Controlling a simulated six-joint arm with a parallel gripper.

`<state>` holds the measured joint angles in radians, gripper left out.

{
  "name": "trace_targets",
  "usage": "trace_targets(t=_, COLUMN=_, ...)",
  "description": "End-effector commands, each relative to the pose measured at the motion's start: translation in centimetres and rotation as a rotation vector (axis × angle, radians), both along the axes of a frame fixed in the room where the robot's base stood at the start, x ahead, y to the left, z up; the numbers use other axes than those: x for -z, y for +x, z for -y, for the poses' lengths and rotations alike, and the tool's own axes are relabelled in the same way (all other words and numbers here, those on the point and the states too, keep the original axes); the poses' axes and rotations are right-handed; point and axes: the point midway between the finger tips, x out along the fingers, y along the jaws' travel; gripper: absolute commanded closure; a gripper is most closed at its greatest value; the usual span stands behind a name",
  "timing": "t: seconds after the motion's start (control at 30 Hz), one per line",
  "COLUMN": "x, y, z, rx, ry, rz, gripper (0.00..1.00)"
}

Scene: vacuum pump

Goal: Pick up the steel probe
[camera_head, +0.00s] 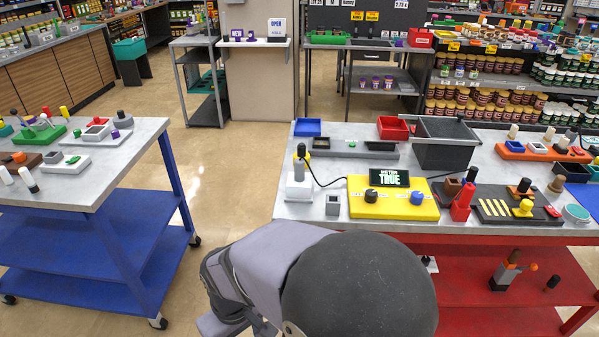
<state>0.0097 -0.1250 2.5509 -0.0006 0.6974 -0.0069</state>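A small grey upright piece with a dark tip (300,162) stands in a white block (299,187) at the left end of the red-framed bench; it looks like the steel probe, but it is too small to be sure. A thin black cable runs from near it to the yellow meter box (393,207), which has two knobs and a screen reading "METER TRUE". My arm's grey links fill the bottom middle, in front of the bench. My gripper is not in view.
A small grey block (332,204) stands between the white block and the meter. A dark grey bin (445,153), a red upright piece (462,203) and a black slotted tray (493,212) stand to the right. A blue cart (82,185) is at left, with open floor between.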

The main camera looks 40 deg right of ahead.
Motion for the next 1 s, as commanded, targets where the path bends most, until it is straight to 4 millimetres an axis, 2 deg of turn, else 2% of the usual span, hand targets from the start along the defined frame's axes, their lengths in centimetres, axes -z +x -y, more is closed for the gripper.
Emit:
trace_targets(t=0.07, x=-0.4, y=1.6, z=0.5, rx=0.018, ry=0.0, rz=0.037, gripper=0.54)
trace_targets(t=0.17, x=-1.1, y=5.1, z=2.0, rx=0.059, ry=-0.003, rz=0.124, gripper=0.54)
trace_targets(t=0.27, x=-2.2, y=10.2, z=4.8, rx=0.115, ry=-0.019, rz=0.257, gripper=0.54)
trace_targets(t=0.37, x=-3.9, y=15.8, z=9.3, rx=0.184, ry=-0.06, rz=0.419, gripper=0.54)
trace_targets(t=0.4, x=-4.7, y=18.0, z=11.6, rx=0.214, ry=-0.083, rz=0.487, gripper=0.54)
trace_targets(t=0.47, x=-6.0, y=20.8, z=15.3, rx=0.256, ry=-0.127, rz=0.591, gripper=0.54)
trace_targets(t=0.5, x=-7.0, y=22.5, z=17.9, rx=0.285, ry=-0.159, rz=0.658, gripper=0.54)
trace_targets(t=0.57, x=-8.4, y=24.4, z=22.0, rx=0.325, ry=-0.216, rz=0.755, gripper=0.54)
trace_targets(t=0.6, x=-9.4, y=25.3, z=24.7, rx=0.35, ry=-0.256, rz=0.817, gripper=0.54)
trace_targets(t=0.7, x=-11.7, y=26.6, z=30.9, rx=0.401, ry=-0.36, rz=0.949, gripper=0.54)
trace_targets(t=0.8, x=-13.6, y=26.8, z=35.7, rx=0.437, ry=-0.451, rz=1.047, gripper=0.54)
trace_targets(t=0.87, x=-14.5, y=26.6, z=37.7, rx=0.451, ry=-0.495, rz=1.09, gripper=0.54)
trace_targets(t=0.9, x=-12.8, y=26.7, z=37.9, rx=0.486, ry=-0.479, rz=1.094, gripper=0.54)
trace_targets(t=1.0, x=-11.1, y=26.8, z=38.4, rx=0.575, ry=-0.436, rz=1.104, gripper=0.54)
